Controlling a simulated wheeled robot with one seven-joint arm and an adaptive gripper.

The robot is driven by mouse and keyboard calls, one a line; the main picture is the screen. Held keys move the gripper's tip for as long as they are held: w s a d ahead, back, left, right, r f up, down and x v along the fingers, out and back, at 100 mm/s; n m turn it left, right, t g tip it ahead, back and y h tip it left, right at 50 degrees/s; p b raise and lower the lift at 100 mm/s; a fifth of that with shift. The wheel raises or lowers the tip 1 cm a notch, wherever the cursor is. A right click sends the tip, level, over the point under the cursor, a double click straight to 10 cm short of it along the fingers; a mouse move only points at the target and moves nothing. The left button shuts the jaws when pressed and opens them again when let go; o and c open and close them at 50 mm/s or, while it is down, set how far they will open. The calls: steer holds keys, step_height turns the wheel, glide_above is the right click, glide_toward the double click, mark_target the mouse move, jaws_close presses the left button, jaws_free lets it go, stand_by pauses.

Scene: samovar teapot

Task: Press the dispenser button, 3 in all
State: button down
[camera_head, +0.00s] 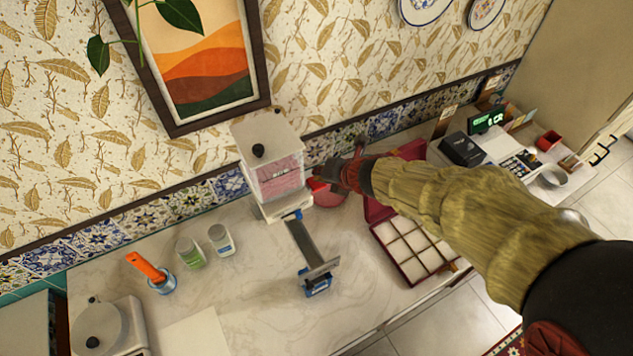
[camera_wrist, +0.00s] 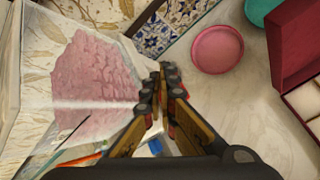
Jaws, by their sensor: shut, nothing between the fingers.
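The dispenser (camera_head: 277,178) is a white-framed box with clear walls and pink contents, standing against the tiled wall. It fills the left of the wrist view (camera_wrist: 95,75). I cannot clearly make out its button; a small red part shows by my fingertips in the head view, and I cannot tell whose it is. My gripper (camera_head: 332,184) is at the right side of the dispenser, fingers together and empty. In the wrist view my gripper (camera_wrist: 168,78) points past the dispenser's right edge. I cannot tell whether it touches it.
A pink round dish (camera_wrist: 218,50) lies right of the dispenser. A grey metal piece with blue ends (camera_head: 308,245) stands in front. A red compartment box (camera_head: 415,280) is open at the right. Two jars (camera_head: 189,253) and an orange-handled tool (camera_head: 145,267) stand left.

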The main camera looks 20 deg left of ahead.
steer(key=shift+f+b, duration=1.1)
steer(key=shift+f, duration=0.25)
stand_by(1.4)
steer(key=shift+r, duration=0.1)
steer(key=shift+r+p, duration=1.7)
steer(key=shift+p, duration=0.05)
step_height(320, 180, up, 5)
steer(key=p, duration=0.5)
stand_by(1.3)
step_height(320, 180, up, 4)
steer(key=p, duration=0.5)
